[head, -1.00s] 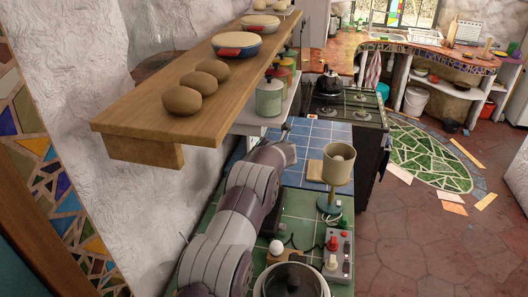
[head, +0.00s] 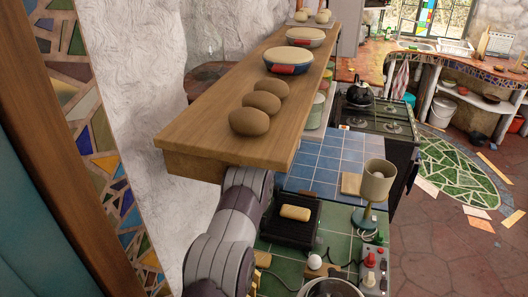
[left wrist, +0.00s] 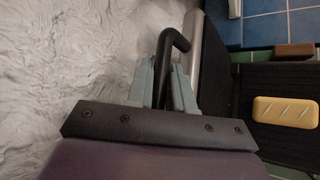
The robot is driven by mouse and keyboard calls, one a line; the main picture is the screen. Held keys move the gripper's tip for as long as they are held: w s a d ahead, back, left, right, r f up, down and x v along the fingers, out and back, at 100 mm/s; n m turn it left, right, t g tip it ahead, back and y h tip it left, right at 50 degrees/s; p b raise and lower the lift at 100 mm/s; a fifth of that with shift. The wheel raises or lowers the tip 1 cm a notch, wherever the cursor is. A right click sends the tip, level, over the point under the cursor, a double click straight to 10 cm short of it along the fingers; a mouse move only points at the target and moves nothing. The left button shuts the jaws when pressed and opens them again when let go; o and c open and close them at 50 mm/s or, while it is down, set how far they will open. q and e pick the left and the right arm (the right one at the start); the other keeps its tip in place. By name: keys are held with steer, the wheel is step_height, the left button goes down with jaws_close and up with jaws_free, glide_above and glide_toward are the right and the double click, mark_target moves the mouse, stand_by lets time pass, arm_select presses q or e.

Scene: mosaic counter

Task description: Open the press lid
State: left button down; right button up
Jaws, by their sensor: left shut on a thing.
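The press's ribbed black lower plate (head: 275,230) lies uncovered on the green-tiled counter, with a yellow bread piece (head: 295,213) on it. Both also show at the right of the left wrist view, the plate (left wrist: 280,76) and the bread (left wrist: 286,111). The press lid (left wrist: 214,62), dark with a grey rounded edge, stands raised at the plate's left side in that view. My left gripper (left wrist: 168,78) is shut on the lid's black bar handle (left wrist: 174,42). In the head view my left arm and the shelf hide the lid and gripper. My right gripper is not in view.
A textured white wall (left wrist: 70,60) is close to the gripper.

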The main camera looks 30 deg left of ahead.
arm_select(q)
steer(key=shift+a, duration=0.3)
steer(key=c, duration=1.1)
jaws_free()
